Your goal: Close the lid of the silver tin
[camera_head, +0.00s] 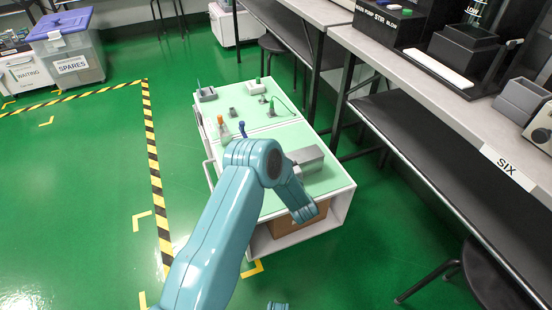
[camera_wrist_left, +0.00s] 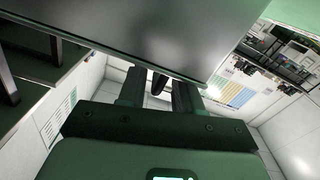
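The silver tin (camera_head: 306,158) shows as a grey metal box shape on the green top of the white cart, partly hidden behind my left arm. I cannot tell from the head view how far its lid stands open. In the left wrist view a broad smooth grey metal panel (camera_wrist_left: 150,40), seemingly part of the tin, fills the top, just beyond the fingers. My left gripper (camera_wrist_left: 160,90) has its two dark fingers apart with a gap between them and nothing visibly held. Its fingertips are not clear in the head view.
The white cart (camera_head: 343,200) carries an orange-topped bottle (camera_head: 220,120), a blue-handled item (camera_head: 242,129), a small grey tray (camera_head: 206,94) and a white box (camera_head: 256,87). A grey bench (camera_head: 440,110) stands close on the right. Green floor is free on the left.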

